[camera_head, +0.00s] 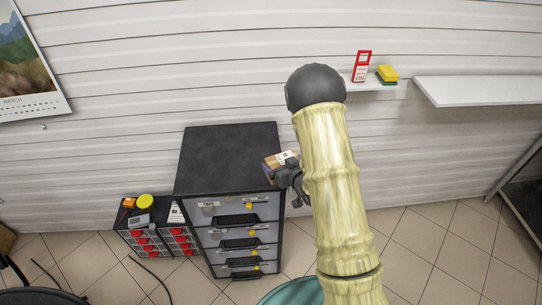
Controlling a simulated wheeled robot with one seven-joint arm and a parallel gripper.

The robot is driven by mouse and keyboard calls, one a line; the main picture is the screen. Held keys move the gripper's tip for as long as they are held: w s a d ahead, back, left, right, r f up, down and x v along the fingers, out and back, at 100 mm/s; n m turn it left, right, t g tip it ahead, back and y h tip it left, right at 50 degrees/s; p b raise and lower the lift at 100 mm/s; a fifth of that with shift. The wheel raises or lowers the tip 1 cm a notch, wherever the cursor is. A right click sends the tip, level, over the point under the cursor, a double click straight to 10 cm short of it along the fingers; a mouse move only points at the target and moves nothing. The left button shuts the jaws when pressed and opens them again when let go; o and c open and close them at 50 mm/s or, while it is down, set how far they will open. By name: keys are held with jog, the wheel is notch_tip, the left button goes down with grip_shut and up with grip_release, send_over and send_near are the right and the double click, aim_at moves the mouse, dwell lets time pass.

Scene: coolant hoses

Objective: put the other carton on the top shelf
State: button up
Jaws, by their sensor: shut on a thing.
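A small brown carton (270,168) with a white label shows beside the right edge of the black cabinet's top. My gripper (285,172) is shut on it, and the dark fingers and wrist hide part of its right side. I cannot tell whether the carton touches the cabinet or is clear of it. A long white wall shelf (480,91) at the upper right is bare. A short white wall shelf (370,85) left of it is partly hidden behind my arm. No second carton shows clearly.
The black cabinet (228,155) has a bare top and several labelled drawers. A red and white item (362,68) and a yellow-green sponge (387,75) sit on the short shelf. Red-drawer bins (150,240) stand at the cabinet's left. A dark-panelled rack (525,185) stands far right.

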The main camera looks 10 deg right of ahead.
jog(key=s+d+f+m+h+b, duration=0.1)
jog(key=s+d+f+h+b, duration=0.1)
jog(key=d+f+b, duration=0.3)
jog(key=s+d+f+m+h+b, duration=0.2)
jog(key=d+f+b, duration=0.2)
jog(key=f, duration=0.9)
jog(key=shift+s+d+f+m+t+b, duration=0.2)
jog(key=shift+s+d+m+t+b, duration=0.15)
jog(key=shift+d, duration=0.3)
jog(key=shift+w, duration=0.1)
